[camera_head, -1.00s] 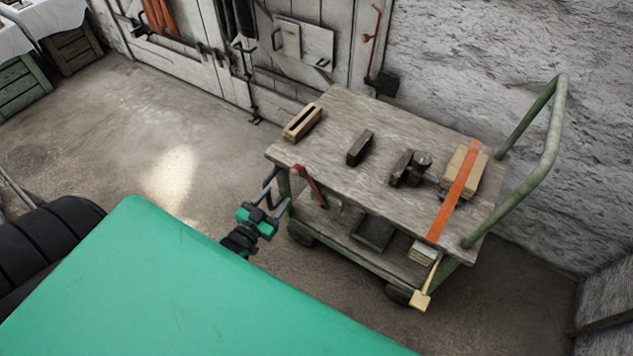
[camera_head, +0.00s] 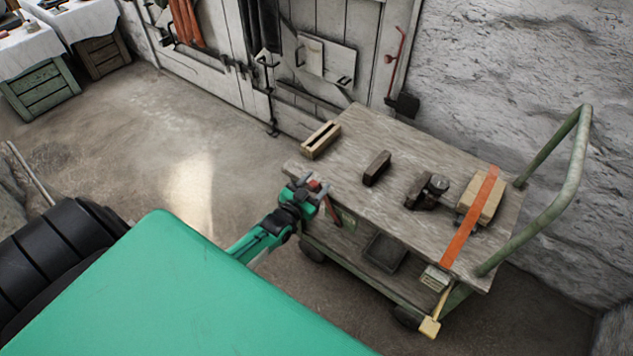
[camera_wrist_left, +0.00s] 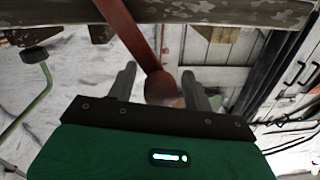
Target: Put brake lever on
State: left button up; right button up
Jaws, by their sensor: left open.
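The brake lever is a red bar on the near left side of the wooden cart (camera_head: 365,205); its lower part (camera_head: 333,212) shows below the deck edge. My left gripper (camera_head: 314,184) is at the lever's upper end, by the cart's left corner. In the left wrist view the red arm (camera_wrist_left: 140,33) runs to a rounded end (camera_wrist_left: 162,87) that lies between the two fingers of my open left gripper (camera_wrist_left: 159,84). A gap shows on the finger sides, and I cannot tell whether either finger touches it. My right gripper is out of view.
On the deck are a slotted wooden block (camera_head: 320,140), a dark block (camera_head: 377,168), a dark clamp-like part (camera_head: 428,190) and a pale block (camera_head: 481,197) under an orange strap (camera_head: 469,218). A green handle (camera_head: 562,190) rises at right. Floor left of the cart is clear.

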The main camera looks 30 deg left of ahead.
pick_arm(q)
jog(key=shift+w, duration=0.45)
grip_shut()
jog(key=shift+d+r, duration=0.1)
jog(key=shift+r, duration=0.05)
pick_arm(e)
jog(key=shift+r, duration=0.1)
